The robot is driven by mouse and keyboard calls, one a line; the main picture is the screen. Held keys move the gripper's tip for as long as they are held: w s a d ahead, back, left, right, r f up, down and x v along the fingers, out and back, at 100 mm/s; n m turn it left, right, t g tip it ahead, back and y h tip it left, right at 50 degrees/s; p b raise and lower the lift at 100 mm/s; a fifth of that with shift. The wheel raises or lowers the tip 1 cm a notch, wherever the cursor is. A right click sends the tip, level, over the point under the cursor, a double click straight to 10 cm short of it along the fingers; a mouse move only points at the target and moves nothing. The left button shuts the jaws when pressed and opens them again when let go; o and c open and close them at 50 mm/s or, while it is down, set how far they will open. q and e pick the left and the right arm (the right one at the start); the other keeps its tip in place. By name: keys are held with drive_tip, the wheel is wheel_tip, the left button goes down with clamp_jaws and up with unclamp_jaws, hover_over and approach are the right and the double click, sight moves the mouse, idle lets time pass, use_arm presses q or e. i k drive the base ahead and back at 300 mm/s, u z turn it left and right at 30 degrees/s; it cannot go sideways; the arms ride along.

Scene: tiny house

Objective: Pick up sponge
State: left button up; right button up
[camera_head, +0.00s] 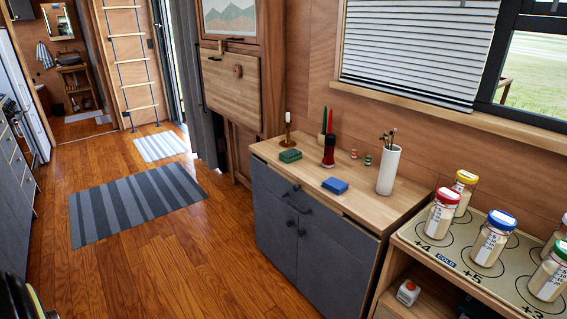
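Two small sponge-like blocks lie on the wooden top of a grey cabinet (300,232). One is a blue block (335,186) near the front edge, flat on the top. The other is a green block (290,155), further back and to the left, also near the edge. I cannot tell for sure which one is the sponge. Both are in the open and nothing touches them.
Near the blocks stand a dark red-and-black object (329,152), a candle holder (288,138) and a white vase (389,171). Lidded jars (441,213) stand on a shelf unit at right. The floor (180,245) left of the cabinet is clear, with a striped rug (140,204).

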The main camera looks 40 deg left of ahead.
sight(289, 156)
drive_tip(key=u, duration=1.75)
drive_tip(key=i, duration=1.85)
drive_tip(key=z, duration=0.6)
drive_tip(key=i, duration=1.35)
drive_tip(key=z, duration=1.1)
